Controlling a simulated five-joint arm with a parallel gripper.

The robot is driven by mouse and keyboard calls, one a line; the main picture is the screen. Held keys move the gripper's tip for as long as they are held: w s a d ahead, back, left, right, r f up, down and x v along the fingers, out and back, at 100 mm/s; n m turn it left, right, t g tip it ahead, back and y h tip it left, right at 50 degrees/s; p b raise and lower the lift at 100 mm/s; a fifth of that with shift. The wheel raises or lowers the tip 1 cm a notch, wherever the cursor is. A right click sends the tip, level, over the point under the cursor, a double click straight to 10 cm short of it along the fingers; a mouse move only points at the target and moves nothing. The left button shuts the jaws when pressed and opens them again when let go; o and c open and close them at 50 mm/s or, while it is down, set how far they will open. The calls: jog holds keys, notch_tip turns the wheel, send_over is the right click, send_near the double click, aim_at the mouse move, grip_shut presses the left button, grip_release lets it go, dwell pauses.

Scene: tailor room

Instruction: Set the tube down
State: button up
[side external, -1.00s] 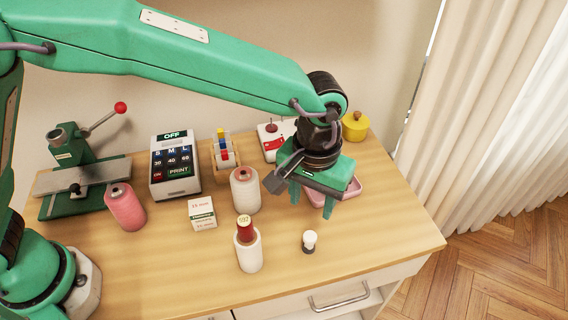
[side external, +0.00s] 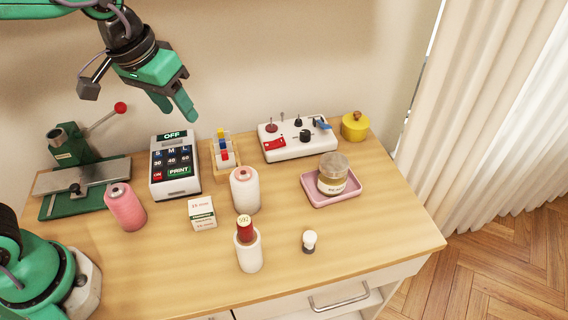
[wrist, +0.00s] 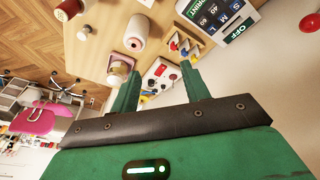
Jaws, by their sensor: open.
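A dark red tube (side external: 245,231) with a pale numbered top stands upright at the white spool (side external: 249,254) near the front of the table. I cannot tell whether it is inside the spool or on it. My gripper (side external: 177,108) is open and empty, raised above the back left of the table, over the label printer and far from the tube. In the wrist view my gripper's two green fingers (wrist: 160,77) are apart with nothing held between them.
A pink tray (side external: 318,201) holds a glass jar (side external: 333,178). Another white spool (side external: 245,190), a small box (side external: 202,213), a pink spool (side external: 125,207), the label printer (side external: 175,168) and a white control box (side external: 297,140) stand around. The table's front right is mostly clear.

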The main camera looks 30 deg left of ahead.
jog(key=s+a+t+y, duration=0.1)
jog(key=s+a+t, duration=0.1)
jog(key=s+a, duration=0.7)
jog(key=shift+s+a+f, duration=0.4)
jog(key=shift+a+f, duration=0.05)
jog(key=shift+a, duration=0.6)
